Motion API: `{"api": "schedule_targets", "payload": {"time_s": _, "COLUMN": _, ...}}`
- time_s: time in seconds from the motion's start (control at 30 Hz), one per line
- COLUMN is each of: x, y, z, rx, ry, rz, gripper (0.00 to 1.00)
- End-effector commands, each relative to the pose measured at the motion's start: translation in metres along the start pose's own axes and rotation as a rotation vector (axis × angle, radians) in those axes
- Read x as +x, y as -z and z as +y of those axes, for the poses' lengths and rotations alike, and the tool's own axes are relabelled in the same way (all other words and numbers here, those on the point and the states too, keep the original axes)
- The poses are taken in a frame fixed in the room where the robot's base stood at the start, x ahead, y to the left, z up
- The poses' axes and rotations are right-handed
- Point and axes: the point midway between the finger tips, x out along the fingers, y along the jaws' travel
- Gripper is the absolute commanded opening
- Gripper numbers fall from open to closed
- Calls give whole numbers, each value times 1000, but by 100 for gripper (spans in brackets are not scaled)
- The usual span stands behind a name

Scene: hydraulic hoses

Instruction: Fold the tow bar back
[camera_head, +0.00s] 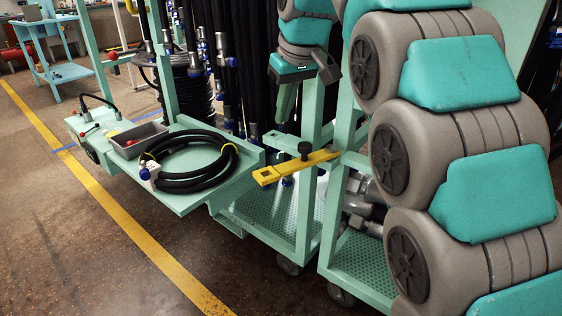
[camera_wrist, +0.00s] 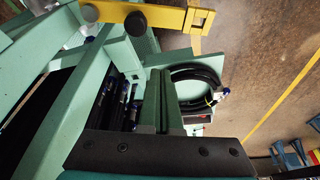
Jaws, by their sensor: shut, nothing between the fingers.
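The tow bar (camera_head: 277,174) is a flat yellow bar with a square hole at its outer end. In the head view it sticks out to the left from the green cart frame, roughly level, with a black knob (camera_head: 305,149) on top. In the wrist view the yellow bar (camera_wrist: 170,17) crosses the top, with the black knob (camera_wrist: 135,24) on it. My gripper (camera_head: 284,119) points down above and behind the bar, apart from it. Its green fingers (camera_wrist: 161,73) are shut and empty in the wrist view.
A green cart shelf (camera_head: 212,196) left of the bar holds a coiled black hose (camera_head: 187,172) and a grey tray (camera_head: 139,143). Green cart posts (camera_head: 309,205) stand close around the bar, with hanging hoses behind. Open floor (camera_head: 80,230) lies at the front left.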

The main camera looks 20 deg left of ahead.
Motion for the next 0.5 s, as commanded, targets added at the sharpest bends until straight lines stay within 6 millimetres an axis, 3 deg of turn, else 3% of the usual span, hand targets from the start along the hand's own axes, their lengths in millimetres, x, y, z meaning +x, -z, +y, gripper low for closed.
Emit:
{"api": "schedule_targets", "payload": {"time_s": 0.27, "x": 18, "y": 8, "z": -2, "rx": 19, "ry": -2, "rz": -3, "gripper": 0}}
{"api": "schedule_targets", "payload": {"time_s": 0.5, "x": 54, "y": 7, "z": -2, "rx": 19, "ry": -2, "rz": -3, "gripper": 0}}
